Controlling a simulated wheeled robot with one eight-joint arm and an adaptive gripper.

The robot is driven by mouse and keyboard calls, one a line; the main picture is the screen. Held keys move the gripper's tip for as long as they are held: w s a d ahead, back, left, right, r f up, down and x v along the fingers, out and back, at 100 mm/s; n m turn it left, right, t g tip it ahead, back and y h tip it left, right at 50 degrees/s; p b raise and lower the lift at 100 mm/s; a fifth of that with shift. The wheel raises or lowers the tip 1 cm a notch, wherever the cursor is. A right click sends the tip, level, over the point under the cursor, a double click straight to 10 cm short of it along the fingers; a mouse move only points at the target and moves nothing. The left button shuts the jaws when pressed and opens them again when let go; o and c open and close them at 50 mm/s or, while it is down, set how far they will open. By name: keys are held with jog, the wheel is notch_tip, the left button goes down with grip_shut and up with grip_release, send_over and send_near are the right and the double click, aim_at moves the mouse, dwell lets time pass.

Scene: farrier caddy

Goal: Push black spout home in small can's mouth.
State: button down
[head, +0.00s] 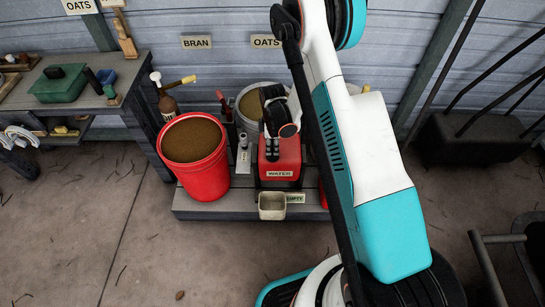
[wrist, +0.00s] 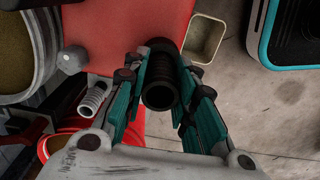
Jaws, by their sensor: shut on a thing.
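A black ribbed spout (wrist: 160,92) stands between the teal fingers of my gripper (wrist: 158,76) in the wrist view. The fingers are shut on it from both sides. Beyond it is the red can (wrist: 118,35), which carries a WATER label in the head view (head: 280,174). The spout's far end overlaps the can's edge in the wrist view. The can's mouth is hidden, so I cannot tell whether the spout touches it or sits in it. In the head view my gripper (head: 277,118) is just above the can, and my arm covers what lies to its right.
A red bucket (head: 192,171) of brown feed stands left of the can. A grey ribbed spout (wrist: 92,100) is close beside my gripper. A metal bucket (head: 240,110) stands behind. A small square cup (head: 272,206) is at the platform's front. The floor in front is mostly clear.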

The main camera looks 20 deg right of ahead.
jog(key=shift+f, duration=0.45)
dwell(0.5)
jog(key=c, duration=1.2)
grip_release()
notch_tip(320, 180, up, 12)
jog(key=shift+f, duration=0.1)
